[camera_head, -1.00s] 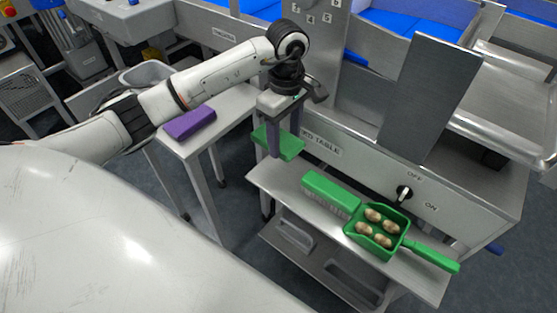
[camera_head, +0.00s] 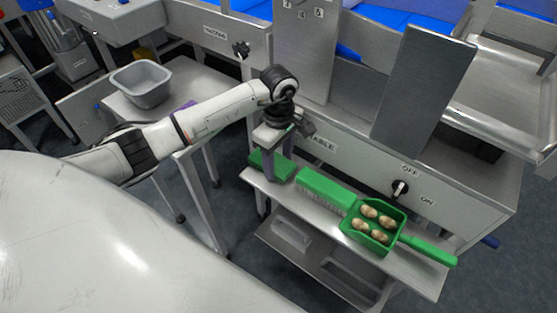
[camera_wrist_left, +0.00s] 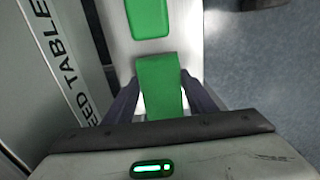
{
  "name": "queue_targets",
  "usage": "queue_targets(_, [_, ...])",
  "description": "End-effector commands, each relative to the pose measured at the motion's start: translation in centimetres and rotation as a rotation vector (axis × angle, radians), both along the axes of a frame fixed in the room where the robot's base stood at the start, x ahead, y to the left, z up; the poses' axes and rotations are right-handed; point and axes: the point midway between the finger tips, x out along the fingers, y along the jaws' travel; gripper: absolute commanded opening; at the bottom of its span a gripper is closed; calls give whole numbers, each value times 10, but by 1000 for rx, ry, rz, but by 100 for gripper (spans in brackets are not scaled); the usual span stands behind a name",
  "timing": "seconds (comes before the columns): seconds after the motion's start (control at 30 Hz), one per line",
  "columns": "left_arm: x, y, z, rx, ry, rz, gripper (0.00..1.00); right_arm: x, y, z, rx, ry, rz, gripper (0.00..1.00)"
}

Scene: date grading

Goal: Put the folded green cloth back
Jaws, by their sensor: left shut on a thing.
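The folded green cloth (camera_head: 262,166) is between the fingers of my left gripper (camera_head: 278,166), at the left end of the narrow steel shelf (camera_head: 318,212). The cloth is at about shelf height; I cannot tell whether it touches the surface. In the left wrist view the green cloth (camera_wrist_left: 160,84) lies flat between the two dark fingers of the left gripper (camera_wrist_left: 161,100), which are shut on it. My right gripper is not in view.
A green brush (camera_head: 325,188) lies on the shelf just right of the cloth. Further right is a green scoop (camera_head: 429,249) holding several dates (camera_head: 378,222). A grey tub (camera_head: 142,84) and a mostly hidden purple cloth (camera_head: 187,105) are on the side table. A switch knob (camera_head: 399,188) sits above the shelf.

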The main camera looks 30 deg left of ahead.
Motion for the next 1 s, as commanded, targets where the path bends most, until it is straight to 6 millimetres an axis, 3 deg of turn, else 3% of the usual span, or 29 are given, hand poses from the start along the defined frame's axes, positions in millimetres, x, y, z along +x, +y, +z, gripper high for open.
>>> queue_targets(0.07, [0, 0, -4, 1, 0, 0, 33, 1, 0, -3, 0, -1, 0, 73])
queue_targets(0.1, [0, 0, -2, 1, 0, 0, 56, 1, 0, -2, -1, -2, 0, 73])
queue_targets(0.2, [0, 0, -2, 1, 0, 0, 70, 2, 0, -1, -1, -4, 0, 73])
queue_targets(0.57, [0, 0, 4, 0, -1, 0, 70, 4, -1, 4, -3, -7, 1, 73])
queue_targets(0.67, [1, 1, 16, 3, -4, 0, 70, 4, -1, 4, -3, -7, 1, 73])
queue_targets(1.0, [1, 1, 88, 3, -4, 0, 70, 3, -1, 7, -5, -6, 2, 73])
